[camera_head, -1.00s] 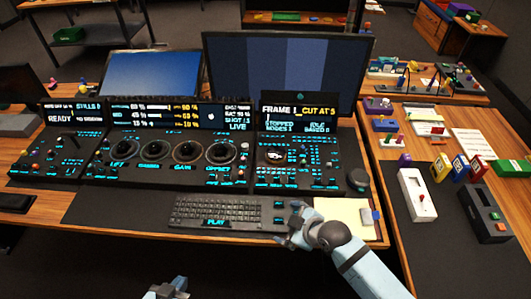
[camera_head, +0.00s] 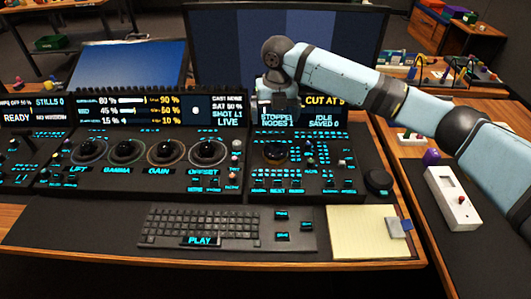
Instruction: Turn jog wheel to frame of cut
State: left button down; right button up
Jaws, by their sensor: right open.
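A dark round wheel (camera_head: 275,153), which looks like the jog wheel, sits in the right-hand control panel (camera_head: 325,165) below its small screen (camera_head: 325,100). The screen shows "CUT AT 5", "STOPPED" and "IDLE"; the frame number is hidden by my arm. My right gripper (camera_head: 279,108) points down in front of this screen, above and behind the wheel in the picture, apart from it and empty. Its fingertips are small and dark here. My left gripper is not in view.
Trackball rings (camera_head: 125,151) line the middle panel at left. A black round knob (camera_head: 378,181) stands at the right panel's edge. A keyboard (camera_head: 200,226) and yellow notepad (camera_head: 358,232) lie in front. A large monitor (camera_head: 215,50) stands behind my right gripper.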

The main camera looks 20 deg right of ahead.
aim_at(275, 148)
pick_arm(q)
jog(key=b, duration=0.2)
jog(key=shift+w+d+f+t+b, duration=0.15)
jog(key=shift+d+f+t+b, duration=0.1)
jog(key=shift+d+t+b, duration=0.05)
pick_arm(e)
jog(key=shift+n, duration=0.3)
jog(key=f, duration=1.3)
jog(key=shift+w+d, duration=0.25)
jog(key=shift+d, duration=0.05)
jog(key=shift+r, duration=0.1)
jog(key=shift+c, duration=0.2)
